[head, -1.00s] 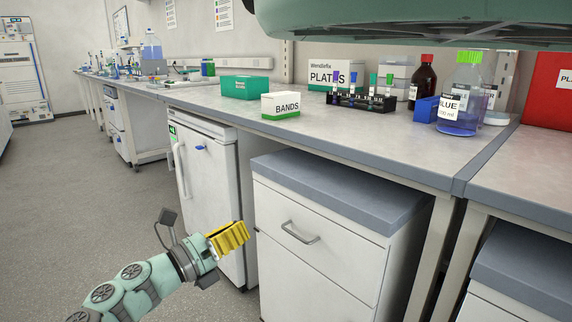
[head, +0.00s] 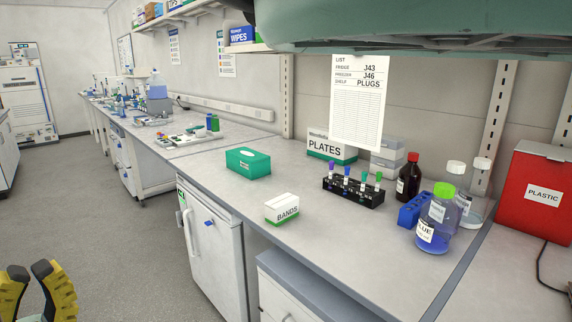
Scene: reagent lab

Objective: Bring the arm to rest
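My gripper (head: 30,272) shows at the lower left corner of the head view, over the floor. The rest of the arm is out of the frame. The gripper appears clear of the bench and the white fridge (head: 214,262), with open floor between them in the picture.
The bench (head: 228,205) holds a green box (head: 248,163), a BANDS box (head: 282,208), a tube rack (head: 352,192), bottles including a blue one (head: 436,225), and a red PLASTIC box (head: 540,190). The grey floor (head: 120,240) at left is clear.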

